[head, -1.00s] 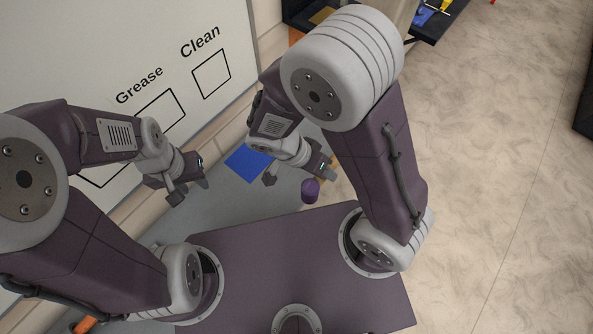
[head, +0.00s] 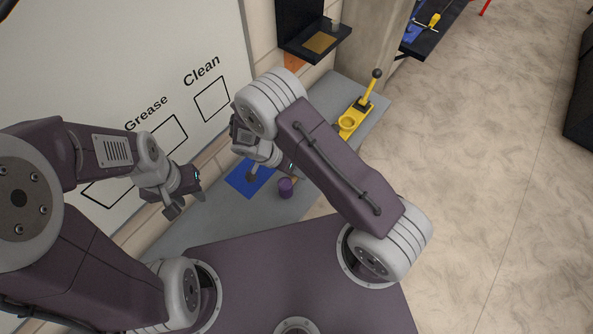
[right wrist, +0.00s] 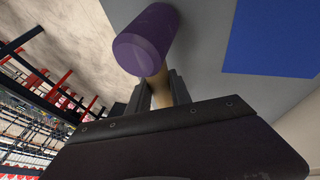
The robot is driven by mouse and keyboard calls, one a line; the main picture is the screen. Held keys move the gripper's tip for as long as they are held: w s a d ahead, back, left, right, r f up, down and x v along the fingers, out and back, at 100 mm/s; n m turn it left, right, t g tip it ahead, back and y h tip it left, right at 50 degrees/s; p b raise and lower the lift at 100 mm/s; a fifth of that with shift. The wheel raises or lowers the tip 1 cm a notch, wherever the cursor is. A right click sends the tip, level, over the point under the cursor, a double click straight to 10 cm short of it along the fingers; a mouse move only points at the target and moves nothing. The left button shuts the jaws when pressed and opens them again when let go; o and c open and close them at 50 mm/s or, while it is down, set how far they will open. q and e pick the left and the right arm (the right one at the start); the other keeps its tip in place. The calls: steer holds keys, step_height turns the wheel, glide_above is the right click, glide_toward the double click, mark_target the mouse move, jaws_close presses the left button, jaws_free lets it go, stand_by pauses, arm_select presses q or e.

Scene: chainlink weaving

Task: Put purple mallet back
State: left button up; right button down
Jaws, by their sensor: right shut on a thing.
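The purple mallet has a purple cylindrical head (head: 286,187) and a pale wooden handle. In the right wrist view its head (right wrist: 147,40) shows large, just beyond the fingers. My right gripper (right wrist: 160,92) is shut on the handle below the head. In the head view the mallet is over the grey table, just right of a flat blue square (head: 248,180). The blue square also shows in the right wrist view (right wrist: 275,38). My left gripper (head: 187,205) is open and empty, left of the blue square. My right arm partly hides the right gripper.
A yellow fixture with a black-knobbed lever (head: 352,122) stands at the table's far end. A black shelf (head: 322,42) hangs on the wall. A white board marked Grease and Clean (head: 150,60) stands along the left. Grey table (head: 225,212) is bare around the square.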

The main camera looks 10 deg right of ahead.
steer(key=shift+w+f, duration=0.1)
steer(key=shift+f, duration=0.6)
steer(key=c, duration=1.2)
jaws_free()
steer(key=shift+o, duration=0.2)
